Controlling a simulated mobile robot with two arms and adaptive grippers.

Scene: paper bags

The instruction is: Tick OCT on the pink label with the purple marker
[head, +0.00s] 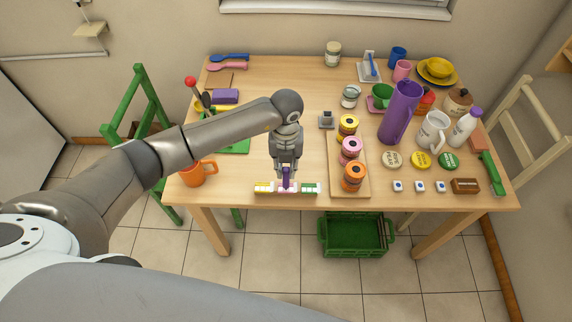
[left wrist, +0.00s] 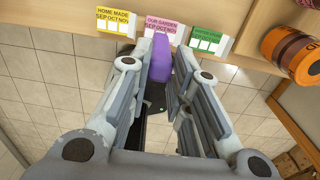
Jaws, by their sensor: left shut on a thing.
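The purple marker (left wrist: 160,58) is held between the fingers of my left gripper (left wrist: 158,70), with its far end at the lower edge of the pink label (left wrist: 163,22). The pink label reads OUR GARDEN with SEP, OCT and NOV over white boxes. The marker hides part of the boxes, and I cannot tell whether its tip touches or whether a mark is there. In the head view the left gripper (head: 287,166) is over the table's front edge, with the marker (head: 287,181) pointing down. My right gripper is not in view.
A yellow label (left wrist: 113,20) and a green label (left wrist: 207,38) flank the pink one. A green crate (head: 355,235) sits on the floor below.

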